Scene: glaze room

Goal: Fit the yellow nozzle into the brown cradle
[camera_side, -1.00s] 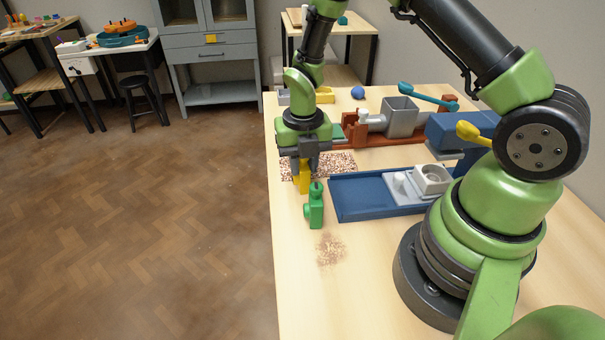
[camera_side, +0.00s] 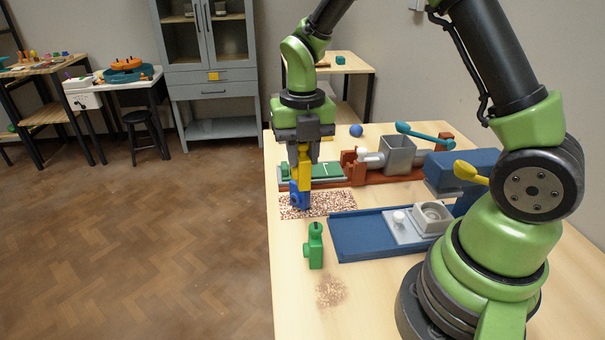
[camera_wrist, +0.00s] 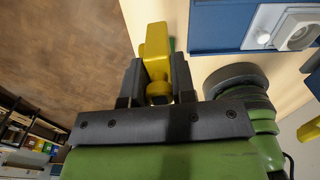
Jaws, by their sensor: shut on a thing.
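My gripper (camera_side: 302,160) is shut on the yellow nozzle (camera_side: 303,165) and holds it upright above a speckled mat. In the wrist view the yellow nozzle (camera_wrist: 156,55) sticks out from between the two dark fingers (camera_wrist: 156,85). A blue piece (camera_side: 299,197) shows just below it over the mat; whether the two touch, I cannot tell. A reddish-brown frame (camera_side: 360,176), the only brown thing that could be the cradle, stands on the table to the right of and beyond my gripper. Its seat cannot be made out.
A green piece (camera_side: 315,247) stands upright nearer the front. A blue tray (camera_side: 358,238) with a pale grey block (camera_side: 433,217) lies at right. A grey hopper (camera_side: 398,153), a teal lever (camera_side: 423,135) and a green slab (camera_side: 325,171) sit by the brown frame. A blue ball (camera_side: 356,130) is behind.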

